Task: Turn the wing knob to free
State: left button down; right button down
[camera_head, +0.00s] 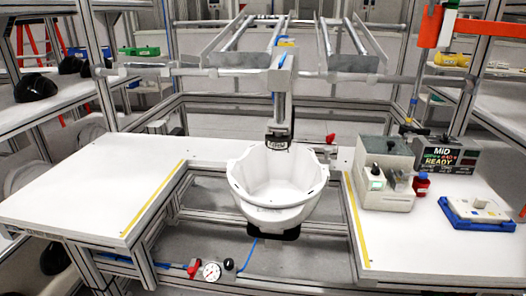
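A white helmet shell (277,190) sits open side up in the middle, in the gap between the two white table tops. A vertical post with a black clamp-like head (278,137) comes down at the shell's back rim. A small red knob or handle (331,139) shows just behind the shell on the right. Another red handle (194,268) and a black knob (229,264) sit low on the front frame. I cannot tell which of these is the wing knob, or how it is turned. Neither of my grippers is in view.
A pressure gauge (211,272) is on the lower frame. The left table top (90,185) is bare. The right table holds a grey device (384,172), a red bottle (421,184), a display reading "MID ... READY" (446,155) and a blue tray (476,222). Rails hang overhead.

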aim_at(330, 138)
jog(key=u, duration=1.7)
jog(key=k, duration=0.8)
jog(key=z, duration=1.45)
jog(key=i, duration=0.5)
jog(key=u, duration=0.05)
